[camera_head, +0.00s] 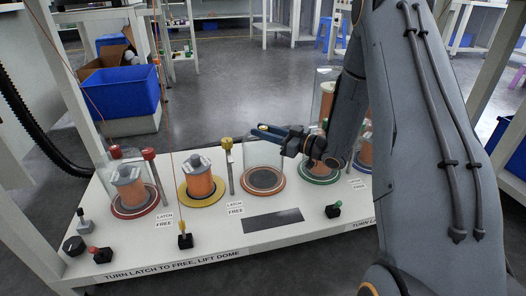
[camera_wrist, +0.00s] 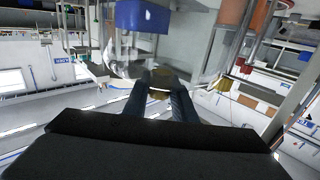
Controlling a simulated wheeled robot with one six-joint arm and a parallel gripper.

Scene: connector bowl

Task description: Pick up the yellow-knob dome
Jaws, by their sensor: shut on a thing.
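My gripper (camera_head: 268,131) is shut on a small knob at the top of a clear dome (camera_head: 264,153). In the wrist view the knob (camera_wrist: 160,84) looks dull yellow-brown between the dark blue fingers of my gripper (camera_wrist: 161,95). The dome's clear wall (camera_wrist: 124,55) shows beyond the fingers. In the head view the dome appears upright above an empty dark base with an orange ring (camera_head: 264,180); I cannot tell whether it touches that base. The yellow-ringed base (camera_head: 201,201) has an orange cylinder (camera_head: 200,183) and no clear dome I can make out.
A yellow-topped latch post (camera_head: 228,146) stands left of the held dome. A red-ringed station (camera_head: 136,210) is at the left, with a red-topped post (camera_head: 148,155). A green-ringed station (camera_head: 320,180) is close on the right, partly behind my arm. Small levers line the table's front (camera_head: 150,244).

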